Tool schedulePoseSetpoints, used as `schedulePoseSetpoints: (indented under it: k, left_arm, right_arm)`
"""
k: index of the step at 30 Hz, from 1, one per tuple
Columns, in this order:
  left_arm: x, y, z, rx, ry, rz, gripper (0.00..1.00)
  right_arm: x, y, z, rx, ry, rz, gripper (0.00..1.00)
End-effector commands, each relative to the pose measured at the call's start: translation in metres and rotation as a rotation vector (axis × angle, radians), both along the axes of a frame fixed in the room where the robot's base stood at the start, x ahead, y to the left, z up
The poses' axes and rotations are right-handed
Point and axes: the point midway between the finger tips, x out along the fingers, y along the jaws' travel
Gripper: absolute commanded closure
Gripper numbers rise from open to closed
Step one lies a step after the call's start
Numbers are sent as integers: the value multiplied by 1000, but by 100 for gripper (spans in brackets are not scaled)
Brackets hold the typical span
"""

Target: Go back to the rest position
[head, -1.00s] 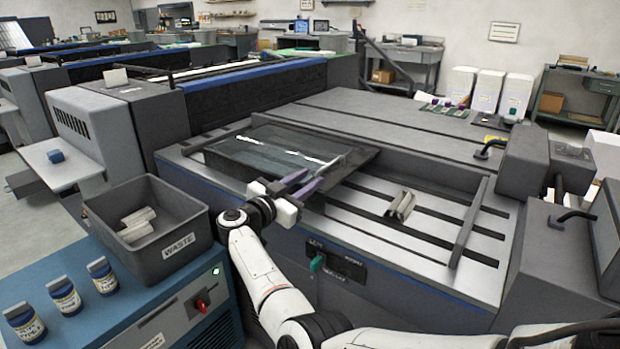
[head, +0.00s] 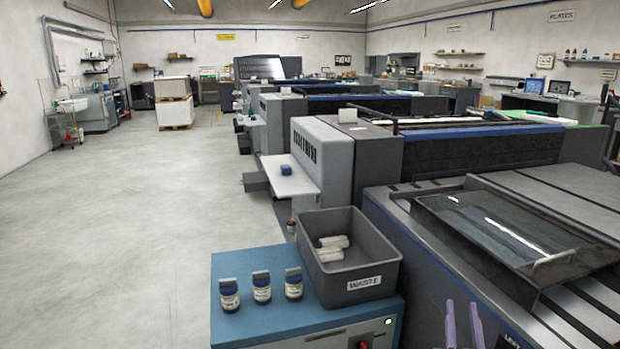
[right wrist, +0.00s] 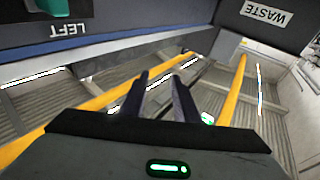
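The two purple fingers of my right gripper (head: 463,325) show at the bottom edge of the head view, in front of the near press. They stand apart with nothing between them. In the right wrist view the fingers of my right gripper (right wrist: 160,98) are also spread and empty. My left gripper is in neither current view.
A grey waste bin (head: 362,268) holding pale rolled pieces (head: 331,249) stands on a blue cabinet (head: 247,323) beside several labelled jars. The near press carries a dark glossy tray (head: 540,262). Clear concrete floor (head: 140,220) lies to the left.

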Motion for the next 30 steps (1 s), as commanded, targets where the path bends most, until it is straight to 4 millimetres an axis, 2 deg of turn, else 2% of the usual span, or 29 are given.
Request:
schedulePoseSetpoints:
  k: [1, 3, 5, 8, 9, 12, 15, 18, 22, 30]
  left_arm:
    - [-1, 1, 1, 0, 2, 1, 100]
    - [-1, 1, 2, 0, 1, 1, 100]
    - [0, 1, 3, 0, 1, 3, 100]
    - [0, 2, 4, 0, 0, 3, 100]
    - [0, 2, 5, 0, 0, 4, 100]
    - [-1, 2, 6, 1, 1, 3, 100]
    - [-1, 3, 6, 2, 2, 4, 100]
    - [-1, 4, 5, 4, 4, 4, 100]
    - [-2, 4, 5, 5, 5, 3, 100]
    - [-2, 5, 4, 6, 5, 4, 100]
  right_arm:
    - [-20, 25, -26, -7, 78, 96, 72]
    - [-46, 59, -58, 2, 187, 214, 72]
    - [-72, 86, -85, 16, 284, 299, 72]
    - [-125, 124, -127, 48, 456, 411, 72]
    - [-148, 137, -141, 62, 524, 447, 72]
    - [-206, 164, -171, 102, 690, 509, 72]
    - [-257, 181, -190, 137, 827, 538, 72]
    - [-293, 190, -200, 162, 923, 546, 72]
    - [-316, 195, -205, 180, 982, 546, 72]
    - [-319, 195, -206, 183, 991, 545, 72]
